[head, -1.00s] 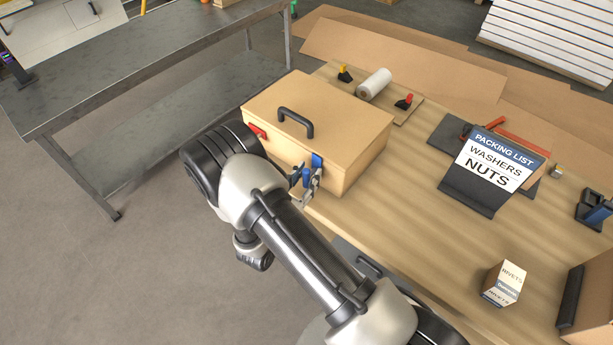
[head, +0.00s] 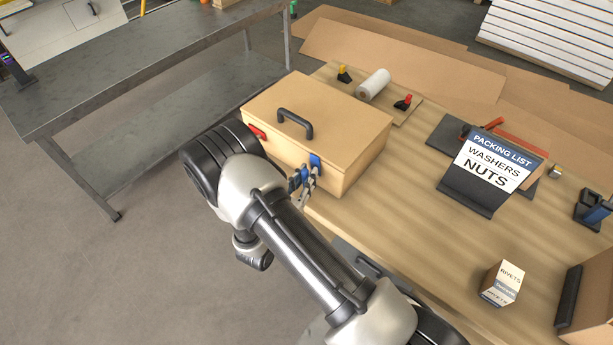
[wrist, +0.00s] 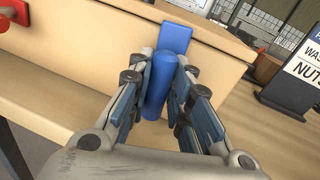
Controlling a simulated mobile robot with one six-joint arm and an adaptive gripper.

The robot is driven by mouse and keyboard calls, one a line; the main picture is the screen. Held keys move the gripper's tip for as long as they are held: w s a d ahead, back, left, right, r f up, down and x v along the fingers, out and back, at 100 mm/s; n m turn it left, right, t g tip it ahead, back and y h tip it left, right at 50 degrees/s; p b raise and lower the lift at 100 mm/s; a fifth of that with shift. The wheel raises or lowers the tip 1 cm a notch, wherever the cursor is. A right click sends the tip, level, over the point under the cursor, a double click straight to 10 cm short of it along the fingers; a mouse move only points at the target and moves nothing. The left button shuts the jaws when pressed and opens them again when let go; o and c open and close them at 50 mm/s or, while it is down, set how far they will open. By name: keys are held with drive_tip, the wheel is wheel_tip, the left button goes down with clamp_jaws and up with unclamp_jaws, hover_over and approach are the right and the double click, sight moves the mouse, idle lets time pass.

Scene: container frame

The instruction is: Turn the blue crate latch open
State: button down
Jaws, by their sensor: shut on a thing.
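The wooden crate (head: 340,125) stands closed at the left end of the workbench, with a dark handle (head: 295,122) on its lid. The blue latch (head: 315,161) is on the crate's front face, towards the right. In the wrist view the latch has a flat blue plate (wrist: 176,38) against the crate and a rounded blue handle (wrist: 159,85) hanging nearly upright, leaning slightly. My gripper (wrist: 158,100) is shut on this handle, one finger on each side. In the head view my gripper (head: 304,182) partly covers the latch. A red latch (head: 257,132) sits on the left of the same face.
A packing list sign (head: 492,162) reading washers and nuts stands right of the crate. A white roll (head: 374,84) and a small board lie behind it. A rivets box (head: 501,283) is near the front right. The bench between crate and sign is clear.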

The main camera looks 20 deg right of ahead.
drive_tip(key=n, duration=0.2)
drive_tip(key=n+p, duration=0.1)
drive_tip(key=n, duration=0.1)
drive_tip(key=shift+w+a+g+p, duration=0.15)
drive_tip(key=shift+g+p, duration=0.15)
drive_tip(key=shift+g, duration=0.1)
drive_tip(key=n+g+p, duration=0.1)
drive_tip(key=n, duration=0.3)
drive_tip(key=shift+y, duration=0.3)
drive_tip(key=n+p, duration=0.1)
drive_tip(key=n, duration=0.2)
drive_tip(key=shift+f+g, duration=0.15)
drive_tip(key=shift+g, duration=0.25)
drive_tip(key=n+g, duration=0.1)
drive_tip(key=n, duration=0.2)
drive_tip(key=shift+f+h, duration=0.2)
drive_tip(key=shift+h, duration=0.2)
drive_tip(key=shift+n, duration=0.4)
drive_tip(key=c, duration=1.5)
unclamp_jaws()
drive_tip(key=shift+a+r, duration=0.1)
drive_tip(key=v, duration=1.2)
drive_tip(key=shift+w, duration=0.1)
